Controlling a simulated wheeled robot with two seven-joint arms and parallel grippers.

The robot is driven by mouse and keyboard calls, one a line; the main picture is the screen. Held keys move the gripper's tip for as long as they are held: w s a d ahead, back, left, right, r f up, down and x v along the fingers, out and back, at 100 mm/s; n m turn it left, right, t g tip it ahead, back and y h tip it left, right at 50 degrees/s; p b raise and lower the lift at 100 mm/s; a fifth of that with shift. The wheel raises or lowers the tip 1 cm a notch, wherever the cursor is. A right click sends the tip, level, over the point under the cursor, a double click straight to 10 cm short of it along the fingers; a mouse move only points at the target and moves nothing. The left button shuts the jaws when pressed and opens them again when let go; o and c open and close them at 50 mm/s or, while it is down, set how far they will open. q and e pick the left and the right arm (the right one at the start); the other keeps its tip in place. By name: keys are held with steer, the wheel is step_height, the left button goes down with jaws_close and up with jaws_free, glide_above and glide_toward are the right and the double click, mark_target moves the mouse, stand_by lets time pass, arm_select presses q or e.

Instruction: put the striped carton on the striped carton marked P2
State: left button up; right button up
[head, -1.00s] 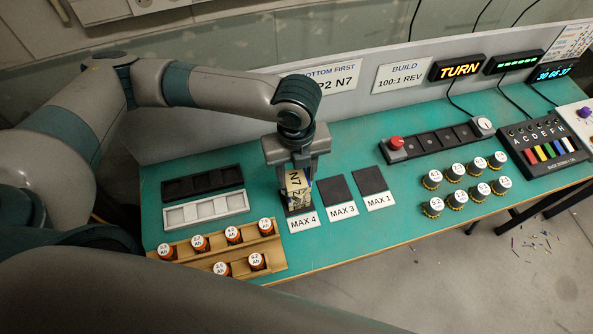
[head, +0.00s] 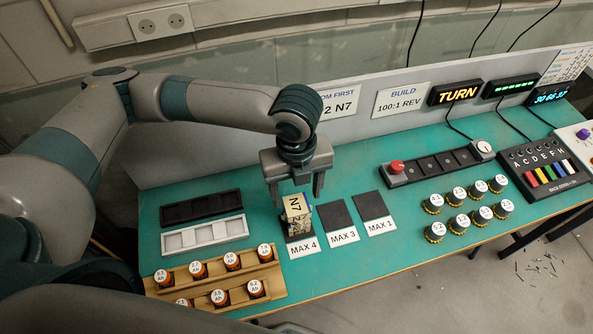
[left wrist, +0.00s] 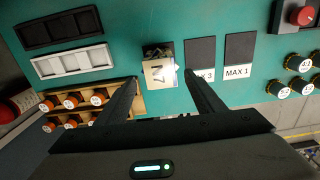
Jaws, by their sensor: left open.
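A striped carton (head: 296,206) marked N7 stands on the dark pad behind the MAX 4 label. Below its N7 face, a lower part bears small, partly legible marking; I cannot clearly read P2 there or make out the seam of a second carton. The carton also shows in the left wrist view (left wrist: 159,72), with N7 facing the camera. My left gripper (head: 297,194) is open and empty just above and behind the carton top. In the left wrist view its fingers (left wrist: 160,84) are spread either side of the carton, apart from it. My right gripper is out of view.
Two empty dark pads, MAX 3 (head: 335,214) and MAX 1 (head: 370,205), lie to the right. A black tray (head: 201,208) and a white tray (head: 204,234) lie left. Several more jars (head: 457,223) stand right.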

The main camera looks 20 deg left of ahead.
mark_target(296, 204)
arm_select(q)
step_height(296, 204, up, 9)
steer(key=b, duration=0.1)
stand_by(0.3)
stand_by(0.4)
steer(key=shift+f, duration=0.1)
